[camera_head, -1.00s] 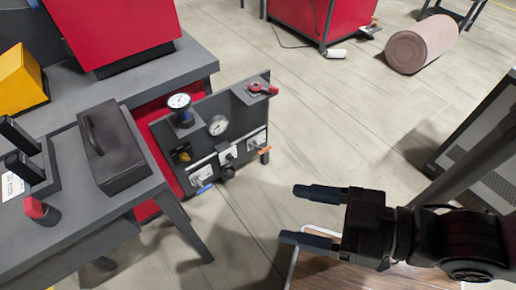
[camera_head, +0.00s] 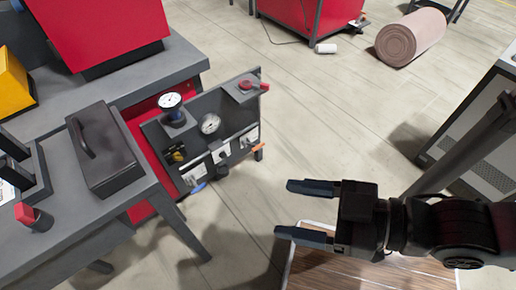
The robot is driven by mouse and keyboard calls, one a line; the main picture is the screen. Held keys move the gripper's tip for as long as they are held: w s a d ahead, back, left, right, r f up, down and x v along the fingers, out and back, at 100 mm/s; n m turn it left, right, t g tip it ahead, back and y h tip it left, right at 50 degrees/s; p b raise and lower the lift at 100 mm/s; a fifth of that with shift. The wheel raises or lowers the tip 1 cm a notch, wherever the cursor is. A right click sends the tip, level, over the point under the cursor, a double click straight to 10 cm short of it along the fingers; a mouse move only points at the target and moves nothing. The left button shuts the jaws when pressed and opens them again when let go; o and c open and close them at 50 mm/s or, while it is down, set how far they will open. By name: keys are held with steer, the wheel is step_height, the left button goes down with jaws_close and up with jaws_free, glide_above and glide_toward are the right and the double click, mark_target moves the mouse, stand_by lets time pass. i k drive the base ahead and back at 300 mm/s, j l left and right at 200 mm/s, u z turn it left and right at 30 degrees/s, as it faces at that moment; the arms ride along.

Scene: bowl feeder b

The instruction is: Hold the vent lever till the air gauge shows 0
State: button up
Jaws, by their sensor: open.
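A dark grey panel unit (camera_head: 200,135) stands low beside the workbench, left of centre. It carries a round white gauge on top of a blue-and-dark fitting (camera_head: 170,101) and a second round gauge (camera_head: 210,123) on its sloping face. The needle readings are too small to tell. Along its front are a lever with a blue tip (camera_head: 198,187), one with an orange tip (camera_head: 259,147) and a red handle (camera_head: 247,84) at the top right; I cannot tell which is the vent lever. My gripper (camera_head: 306,211) is open and empty, to the right of the unit and apart from it.
The grey workbench (camera_head: 60,225) at left holds a dark case (camera_head: 104,155) and a red-topped block (camera_head: 34,217). A wood-topped surface (camera_head: 340,272) lies below my gripper. A grey cabinet (camera_head: 490,140) stands at right. Floor between unit and gripper is clear.

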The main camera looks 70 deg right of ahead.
mark_target(256, 147)
steer(key=l+z, duration=0.15)
steer(key=z, duration=0.25)
steer(key=l+z, duration=0.15)
steer(key=z, duration=0.2)
steer(key=i+l+z, duration=0.1)
steer(key=z, duration=0.3)
